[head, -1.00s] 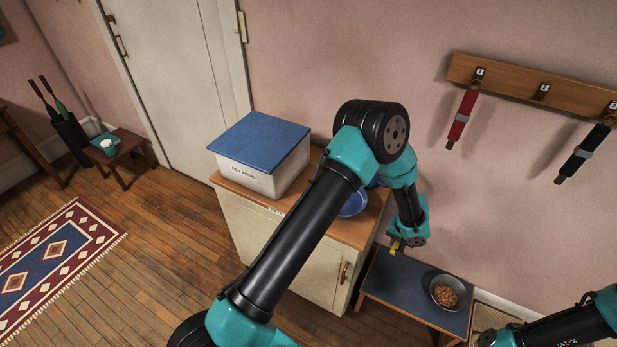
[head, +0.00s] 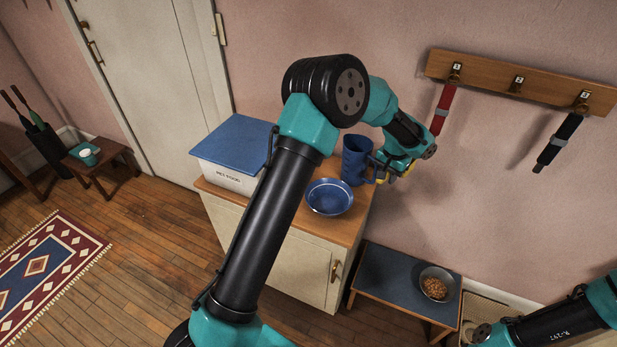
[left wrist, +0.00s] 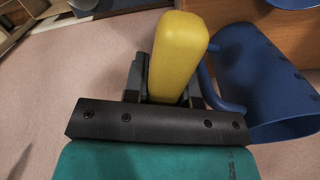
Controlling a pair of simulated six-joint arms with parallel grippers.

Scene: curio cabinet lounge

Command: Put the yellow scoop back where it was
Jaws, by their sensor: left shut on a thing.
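My left gripper (head: 382,170) is shut on the yellow scoop (head: 381,181), just right of the blue jug on the cabinet. In the left wrist view the scoop's yellow handle (left wrist: 178,55) stands between the fingers; the rest of the scoop is hidden. The blue jug (head: 355,158) stands at the cabinet top's right end, and in the left wrist view its handle side (left wrist: 262,85) is close beside the gripper. I cannot tell whether they touch. My right arm shows at the lower right, but its fingers are out of view.
A blue bowl (head: 329,197) and a blue-lidded pet food box (head: 225,178) share the cabinet top (head: 352,227). A low bench (head: 385,270) holds a bowl of kibble (head: 436,284). A hook rail (head: 520,84) on the wall carries a red strap (head: 443,108) and a black strap (head: 556,143).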

